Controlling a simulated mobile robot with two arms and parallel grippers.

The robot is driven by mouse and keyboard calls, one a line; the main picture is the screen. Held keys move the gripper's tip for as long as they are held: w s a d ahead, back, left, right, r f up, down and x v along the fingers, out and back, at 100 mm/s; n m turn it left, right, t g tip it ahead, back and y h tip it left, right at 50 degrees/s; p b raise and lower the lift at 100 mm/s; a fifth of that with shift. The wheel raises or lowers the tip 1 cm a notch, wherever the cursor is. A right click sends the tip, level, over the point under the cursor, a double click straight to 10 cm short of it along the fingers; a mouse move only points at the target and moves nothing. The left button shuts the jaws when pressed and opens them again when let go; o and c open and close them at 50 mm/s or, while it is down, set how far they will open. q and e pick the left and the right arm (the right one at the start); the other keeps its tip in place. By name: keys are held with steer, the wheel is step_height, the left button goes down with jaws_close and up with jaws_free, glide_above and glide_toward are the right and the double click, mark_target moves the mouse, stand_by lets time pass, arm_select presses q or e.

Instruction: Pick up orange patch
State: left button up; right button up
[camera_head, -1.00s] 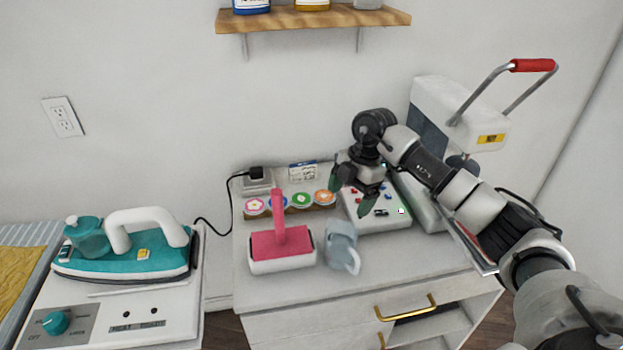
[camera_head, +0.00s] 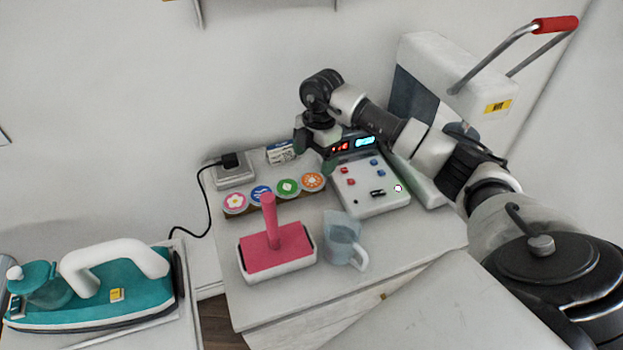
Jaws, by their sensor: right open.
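The orange patch (camera_head: 313,181) is a round disc with a white motif. It stands at the right end of a row of patches in a low wooden holder (camera_head: 241,216) on the cabinet top. My right gripper (camera_head: 315,156) is open and empty, pointing down just above and behind the orange patch, apart from it as far as I can see. My left gripper is not in view.
Pink, blue and green patches (camera_head: 287,187) stand left of the orange one. A control box (camera_head: 371,190) with buttons is close on the right. A teal iron (camera_head: 95,290) is at left.

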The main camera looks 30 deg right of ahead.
mark_target(312, 180)
steer(key=f, duration=0.2)
steer(key=s+a+f, duration=0.1)
steer(key=shift+f+p, duration=0.35)
steer(key=shift+f, duration=0.3)
steer(key=shift+w+f, duration=0.1)
steer(key=shift+f, duration=0.05)
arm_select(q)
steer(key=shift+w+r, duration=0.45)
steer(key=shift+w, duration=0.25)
arm_select(e)
steer(key=shift+f, duration=0.25)
steer(key=c, duration=1)
